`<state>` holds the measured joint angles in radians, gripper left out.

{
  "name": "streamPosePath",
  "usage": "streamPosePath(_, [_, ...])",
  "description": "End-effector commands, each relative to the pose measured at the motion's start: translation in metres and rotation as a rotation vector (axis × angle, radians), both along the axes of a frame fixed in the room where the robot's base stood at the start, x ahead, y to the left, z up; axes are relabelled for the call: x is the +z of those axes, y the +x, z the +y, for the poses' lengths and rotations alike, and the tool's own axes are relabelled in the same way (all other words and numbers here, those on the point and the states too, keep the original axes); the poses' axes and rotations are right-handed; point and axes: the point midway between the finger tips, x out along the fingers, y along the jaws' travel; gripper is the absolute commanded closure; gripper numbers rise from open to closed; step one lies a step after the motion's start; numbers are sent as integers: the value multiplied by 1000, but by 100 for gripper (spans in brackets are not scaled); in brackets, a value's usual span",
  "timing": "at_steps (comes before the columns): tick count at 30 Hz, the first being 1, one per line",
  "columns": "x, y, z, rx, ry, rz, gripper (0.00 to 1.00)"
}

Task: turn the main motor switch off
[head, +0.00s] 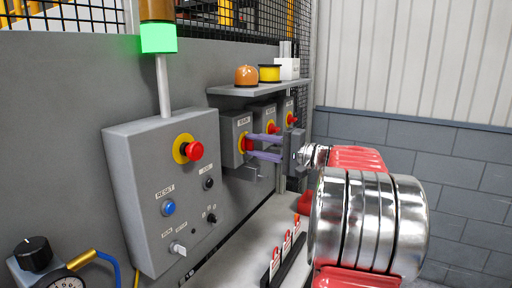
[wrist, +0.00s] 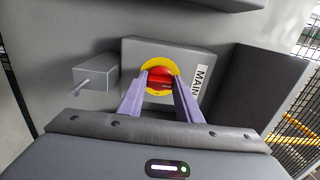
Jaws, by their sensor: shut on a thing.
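The main motor switch is a red knob (wrist: 160,75) on a yellow round plate, on a grey box (wrist: 131,47) with a label reading MAIN (wrist: 200,85) in the wrist view. In the head view this box (head: 229,128) is the nearest of the switch boxes under a shelf. My gripper (head: 251,146) reaches it from the right, its two purple fingers level with the knob. In the wrist view my gripper (wrist: 160,82) has one finger on each side of the red knob and is shut on it. The fingers hide part of the knob's sides.
Two similar boxes with red knobs (head: 272,127) (head: 291,119) stand behind it. The shelf (head: 262,90) above holds an orange dome and a yellow spool. A control panel (head: 150,150) with an emergency button is at left. Red tags (head: 286,244) stand below. A grey block (wrist: 96,72) is beside the box.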

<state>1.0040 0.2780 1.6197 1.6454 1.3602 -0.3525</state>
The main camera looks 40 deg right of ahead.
Motion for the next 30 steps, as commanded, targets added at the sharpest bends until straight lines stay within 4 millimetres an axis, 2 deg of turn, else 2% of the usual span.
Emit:
streamPosePath(7, [-5, 1, 4, 11, 2, 8, 91])
streamPosePath(8, [-5, 1, 4, 11, 2, 8, 67])
streamPosePath(15, [-3, 1, 2, 6, 2, 6, 50])
streamPosePath(25, [-2, -2, -1, 1, 2, 4, 50])
streamPosePath(30, [-1, -15, -6, -1, 1, 3, 50])
